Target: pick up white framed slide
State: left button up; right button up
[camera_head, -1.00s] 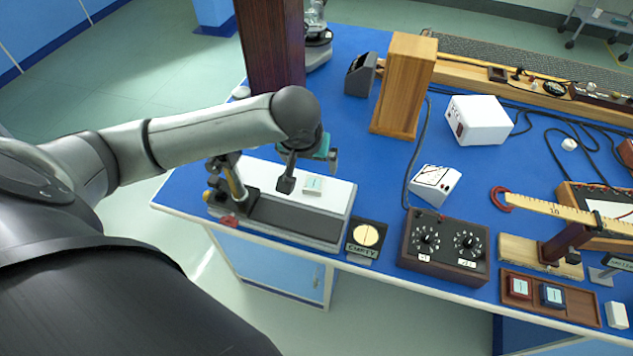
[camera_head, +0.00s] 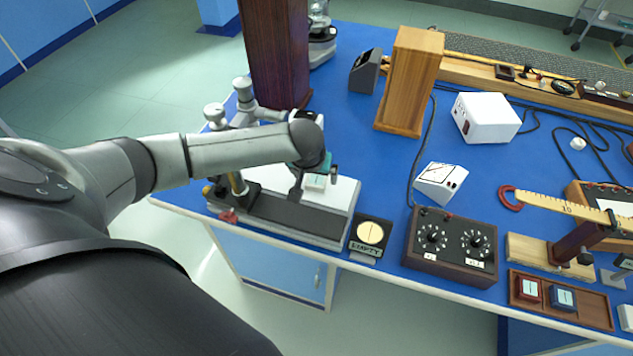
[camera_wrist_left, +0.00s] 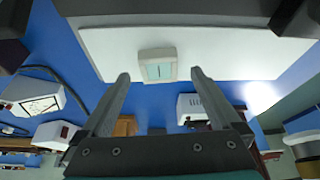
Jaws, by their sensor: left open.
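The white framed slide (camera_head: 316,182) lies on the white top of the instrument with the dark front strip (camera_head: 300,215). In the left wrist view the slide (camera_wrist_left: 157,52) has a pale frame and a light green window with a line in it. My left gripper (camera_head: 298,188) is just left of the slide in the head view. In the left wrist view my left gripper (camera_wrist_left: 161,76) has its fingers apart, with the slide seen just beyond the gap between the tips. The gripper holds nothing. My right gripper is not in view.
A dark red column (camera_head: 275,55) and the microscope-like tubes (camera_head: 243,95) rise close behind my left arm. An "EMPTY" holder (camera_head: 370,233) and a dark dial box (camera_head: 452,245) stand to the right. A tray (camera_head: 590,312) holds a red and a blue framed slide.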

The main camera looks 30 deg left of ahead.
pick_arm(q)
jog(key=shift+x, duration=0.95)
jog(key=c, duration=1.4)
